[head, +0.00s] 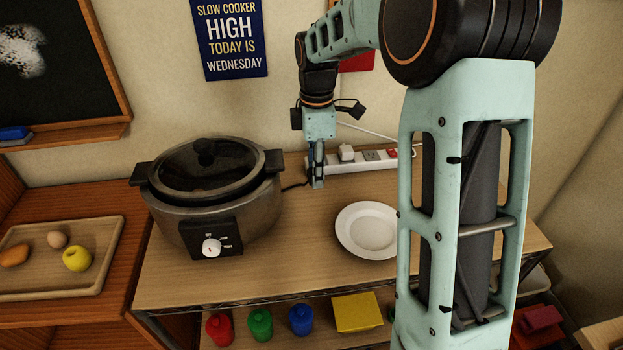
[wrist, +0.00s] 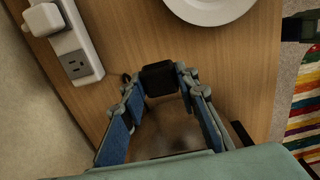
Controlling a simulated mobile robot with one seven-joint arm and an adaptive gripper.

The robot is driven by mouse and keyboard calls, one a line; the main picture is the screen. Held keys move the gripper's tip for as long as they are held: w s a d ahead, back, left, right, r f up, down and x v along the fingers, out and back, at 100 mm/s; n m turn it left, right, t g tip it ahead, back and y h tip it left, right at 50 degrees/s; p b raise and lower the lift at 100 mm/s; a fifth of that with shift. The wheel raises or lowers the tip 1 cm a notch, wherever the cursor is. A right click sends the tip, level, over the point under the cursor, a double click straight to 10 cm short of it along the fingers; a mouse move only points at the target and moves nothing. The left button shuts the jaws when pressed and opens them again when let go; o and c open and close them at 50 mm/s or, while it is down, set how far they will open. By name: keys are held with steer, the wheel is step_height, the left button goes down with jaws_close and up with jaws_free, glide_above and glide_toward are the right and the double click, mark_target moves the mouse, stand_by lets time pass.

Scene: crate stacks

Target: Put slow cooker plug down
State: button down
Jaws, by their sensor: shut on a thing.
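My gripper (head: 317,182) points down over the wooden counter, between the slow cooker (head: 187,232) and the white power strip (head: 370,160). In the wrist view my gripper (wrist: 158,85) is shut on the black slow cooker plug (wrist: 158,77), which sits between the fingertips. The plug is low over the wood; I cannot tell whether it touches it. In the head view the fingers mostly hide the plug, and a short dark cord runs from the cooker towards them. The cooker is metallic with black handles, a glass lid and a white dial.
A white plug (head: 346,152) is in the power strip, which also has a bare socket (wrist: 75,65). A white plate (head: 368,230) lies on the counter to the right. A wooden tray (head: 104,262) with food stands left. Bare wood lies between cooker and plate.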

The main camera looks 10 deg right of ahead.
mark_target(312, 196)
steer(key=w+f, duration=0.1)
steer(key=f, duration=0.1)
steer(key=w+f, duration=0.1)
steer(key=w, duration=0.1)
steer(key=shift+w+a+f, duration=0.1)
steer(key=shift+f, duration=0.3)
steer(key=f, duration=0.3)
steer(key=shift+w+f, duration=0.2)
steer(key=shift+f, duration=0.05)
steer(key=shift+f, duration=0.6)
steer(key=c, duration=1.5)
jaws_free()
step_height(312, 196, up, 13)
steer(key=shift+r, duration=0.15)
